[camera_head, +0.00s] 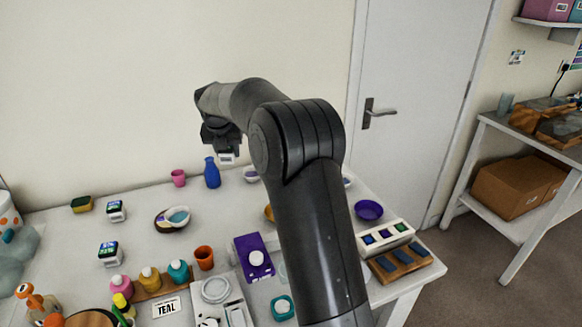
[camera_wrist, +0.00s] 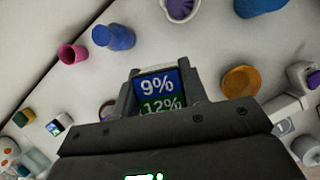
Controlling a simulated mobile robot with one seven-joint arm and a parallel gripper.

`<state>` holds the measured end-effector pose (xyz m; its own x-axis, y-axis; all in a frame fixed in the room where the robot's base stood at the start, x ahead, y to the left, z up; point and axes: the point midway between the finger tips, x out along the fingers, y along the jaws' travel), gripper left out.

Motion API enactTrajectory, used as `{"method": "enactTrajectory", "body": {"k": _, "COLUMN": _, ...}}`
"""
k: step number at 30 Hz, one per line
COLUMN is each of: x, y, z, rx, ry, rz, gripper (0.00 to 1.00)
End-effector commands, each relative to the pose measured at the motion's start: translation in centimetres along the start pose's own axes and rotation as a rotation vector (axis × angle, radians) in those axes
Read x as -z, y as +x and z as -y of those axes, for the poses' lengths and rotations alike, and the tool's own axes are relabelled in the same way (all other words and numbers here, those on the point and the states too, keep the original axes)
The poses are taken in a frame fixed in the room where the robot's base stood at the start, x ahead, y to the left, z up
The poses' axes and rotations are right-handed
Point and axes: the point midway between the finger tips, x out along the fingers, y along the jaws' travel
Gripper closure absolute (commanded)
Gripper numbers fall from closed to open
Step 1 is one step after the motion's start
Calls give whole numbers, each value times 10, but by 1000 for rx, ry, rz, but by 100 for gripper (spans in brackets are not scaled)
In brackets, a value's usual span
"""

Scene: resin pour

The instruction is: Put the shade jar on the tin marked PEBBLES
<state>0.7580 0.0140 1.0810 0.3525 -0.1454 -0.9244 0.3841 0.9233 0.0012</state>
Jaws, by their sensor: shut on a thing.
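My gripper (camera_wrist: 158,78) is shut on a small squarish white jar with a blue and green label reading 9% and 12%, which I take for the shade jar (camera_wrist: 158,92). In the head view my gripper (camera_head: 222,140) is high over the back of the table, with the shade jar (camera_head: 227,158) below its fingers, clear of the tabletop. Two similar labelled pieces (camera_head: 116,211) (camera_head: 108,252) stand on the table at left. I cannot read PEBBLES on anything, so I cannot tell which thing is that tin. My arm hides part of the table.
A pink cup (camera_head: 178,178) and a blue bottle (camera_head: 212,172) stand at the back. An orange cup (camera_head: 204,258), a purple board (camera_head: 252,262) and a TEAL card (camera_head: 167,309) are nearer. A purple bowl (camera_head: 368,210) and colour-sample rack (camera_head: 384,236) are at right.

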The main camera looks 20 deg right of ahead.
Motion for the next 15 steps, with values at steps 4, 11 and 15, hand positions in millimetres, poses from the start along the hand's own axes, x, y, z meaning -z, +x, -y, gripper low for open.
{"method": "enactTrajectory", "body": {"k": 4, "x": -27, "y": 0, "z": 78, "rx": 38, "ry": 97, "rz": 2, "gripper": 85}}
{"method": "enactTrajectory", "body": {"k": 11, "x": -49, "y": -5, "z": 191, "rx": 95, "ry": 232, "rz": 3, "gripper": 85}}
{"method": "enactTrajectory", "body": {"k": 15, "x": -54, "y": -10, "z": 247, "rx": 123, "ry": 297, "rz": 3, "gripper": 85}}
